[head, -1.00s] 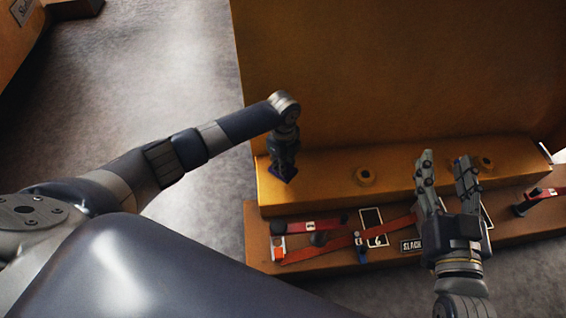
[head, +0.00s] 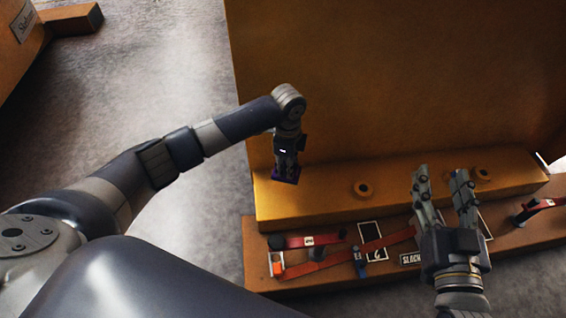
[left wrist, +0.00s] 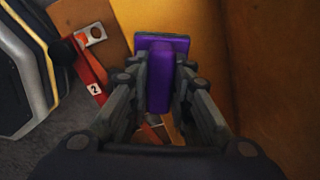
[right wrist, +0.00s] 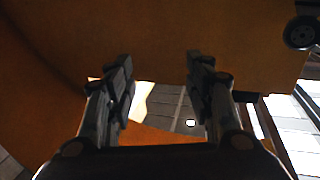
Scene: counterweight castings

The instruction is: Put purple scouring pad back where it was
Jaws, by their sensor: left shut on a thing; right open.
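The purple scouring pad (left wrist: 168,80) is between the fingers of my left gripper (left wrist: 158,85), which is shut on it. In the left wrist view it has a raised purple grip and a flat pad with a dark edge. In the head view my left gripper (head: 286,168) points down over the left end of the yellow ledge, with the pad (head: 285,179) at its tips. I cannot tell whether the pad touches the ledge. My right gripper (head: 440,172) is open and empty over the ledge's front edge; it also shows open in the right wrist view (right wrist: 158,65).
The yellow ledge (head: 320,197) has round bosses (head: 361,189) and a tall yellow wall (head: 390,80) behind. A lower orange-brown step (head: 330,277) in front holds a red-handled tool (head: 310,240), an orange strap (head: 345,258), a blue clip (head: 359,262) and labels. Another red tool (head: 536,207) lies right.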

